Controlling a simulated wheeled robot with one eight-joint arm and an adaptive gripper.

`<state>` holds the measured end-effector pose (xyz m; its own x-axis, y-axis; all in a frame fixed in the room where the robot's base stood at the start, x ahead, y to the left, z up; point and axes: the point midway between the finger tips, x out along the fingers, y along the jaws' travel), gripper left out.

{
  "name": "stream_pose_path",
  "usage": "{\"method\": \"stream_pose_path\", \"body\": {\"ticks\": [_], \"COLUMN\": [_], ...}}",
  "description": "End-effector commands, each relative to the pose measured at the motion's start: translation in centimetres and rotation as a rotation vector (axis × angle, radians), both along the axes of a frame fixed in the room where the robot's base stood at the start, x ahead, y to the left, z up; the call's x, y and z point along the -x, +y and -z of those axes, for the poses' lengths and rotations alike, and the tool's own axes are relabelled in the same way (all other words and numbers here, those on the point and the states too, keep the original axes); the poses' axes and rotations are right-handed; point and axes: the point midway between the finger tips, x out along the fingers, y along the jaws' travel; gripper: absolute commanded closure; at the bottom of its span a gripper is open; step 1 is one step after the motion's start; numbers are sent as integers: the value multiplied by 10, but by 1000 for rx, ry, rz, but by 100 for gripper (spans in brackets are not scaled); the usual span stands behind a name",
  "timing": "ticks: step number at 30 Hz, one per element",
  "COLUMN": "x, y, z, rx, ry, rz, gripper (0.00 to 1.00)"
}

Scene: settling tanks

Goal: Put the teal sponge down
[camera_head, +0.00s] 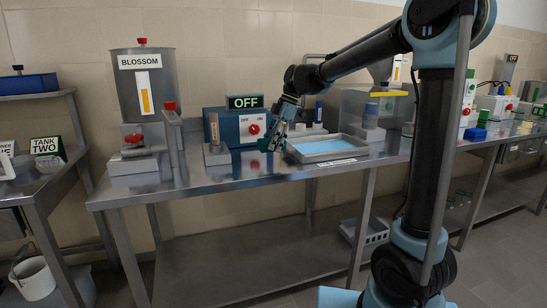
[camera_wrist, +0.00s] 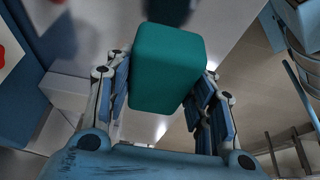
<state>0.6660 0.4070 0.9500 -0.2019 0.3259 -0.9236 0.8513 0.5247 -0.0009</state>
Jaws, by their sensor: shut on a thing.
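The teal sponge (camera_wrist: 166,72) is a teal block with rounded edges, held between both fingers of my gripper (camera_wrist: 165,95) in the wrist view. In the head view my gripper (camera_head: 272,138) is above the steel table (camera_head: 225,172), between the blue box with the OFF sign and a shallow tray. The sponge shows there only as a small dark green patch (camera_head: 264,144) at the fingers. I cannot tell whether its underside touches the table.
The tray (camera_head: 328,148) with pale blue contents is just right of my gripper. The blue OFF box (camera_head: 240,128) with a red knob is just left and behind. The BLOSSOM tank (camera_head: 145,85) stands farther left. The front strip of the table is bare.

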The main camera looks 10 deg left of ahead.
Motion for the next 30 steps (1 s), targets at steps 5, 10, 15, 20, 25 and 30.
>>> {"method": "stream_pose_path", "body": {"ticks": [5,10,15,20,25,30], "x": [0,0,0,0,0,-1], "y": [0,0,0,0,0,-1], "z": [12,28,47,48,50,54], "rx": [0,0,0,0,0,0], "ry": [0,0,0,0,0,0], "rz": [0,0,0,0,1,1], "gripper": [77,77,77,77,77,77]}}
